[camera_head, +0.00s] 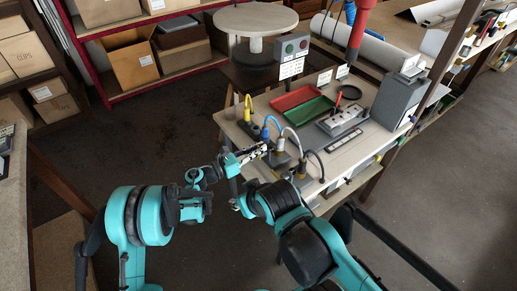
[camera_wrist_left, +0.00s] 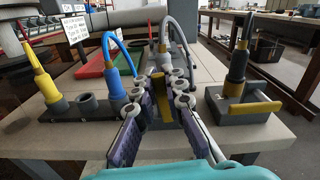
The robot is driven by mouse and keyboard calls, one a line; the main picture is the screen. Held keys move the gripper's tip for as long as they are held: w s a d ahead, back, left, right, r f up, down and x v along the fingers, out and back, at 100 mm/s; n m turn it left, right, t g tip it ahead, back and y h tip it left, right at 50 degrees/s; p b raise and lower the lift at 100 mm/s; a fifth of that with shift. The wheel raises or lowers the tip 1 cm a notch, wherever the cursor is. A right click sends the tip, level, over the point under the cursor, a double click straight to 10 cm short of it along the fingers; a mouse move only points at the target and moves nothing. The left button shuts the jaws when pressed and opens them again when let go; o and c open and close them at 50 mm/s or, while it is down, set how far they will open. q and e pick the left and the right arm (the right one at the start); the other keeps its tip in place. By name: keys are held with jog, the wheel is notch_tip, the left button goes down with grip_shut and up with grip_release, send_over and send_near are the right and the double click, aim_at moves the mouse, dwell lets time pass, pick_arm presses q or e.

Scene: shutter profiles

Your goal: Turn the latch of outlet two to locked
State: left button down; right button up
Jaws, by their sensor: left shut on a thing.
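My left gripper (camera_head: 262,150) reaches in from the left to the row of outlets at the near edge of the workbench. In the left wrist view its two fingers (camera_wrist_left: 170,95) are closed around a small yellow-gold latch (camera_wrist_left: 166,86) at the outlet with the grey plug (camera_wrist_left: 164,62). The fingers partly hide this latch, so I cannot tell its exact angle. The outlet to the right has a dark plug and a gold latch bar (camera_wrist_left: 252,108) lying across its front. A blue plug (camera_wrist_left: 118,92) stands left of the fingers. My right gripper cannot be made out.
A yellow-cabled plug (camera_wrist_left: 46,86) stands at the far left of the row beside an empty socket (camera_wrist_left: 88,103). My right arm (camera_head: 275,203) is close to the bench edge.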

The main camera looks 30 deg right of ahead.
pick_arm(q)
jog(key=w+n+b, duration=0.1)
jog(key=n, duration=0.2)
jog(key=w+f+n+b, duration=0.1)
jog(key=n+b, duration=0.1)
jog(key=n, duration=0.1)
jog(key=w+f+n+b, duration=0.1)
jog(key=n, duration=0.3)
jog(key=shift+a+f, duration=0.1)
jog(key=shift+a, duration=0.05)
jog(key=n, duration=0.2)
jog(key=f+n+b, duration=0.1)
jog(key=shift+w, duration=0.25)
jog(key=shift+f+n, duration=0.25)
jog(key=shift+n, duration=0.55)
jog(key=shift+f+n, duration=0.2)
jog(key=shift+n, duration=0.6)
jog(key=c, duration=1.6)
grip_release()
jog(key=shift+o, duration=0.2)
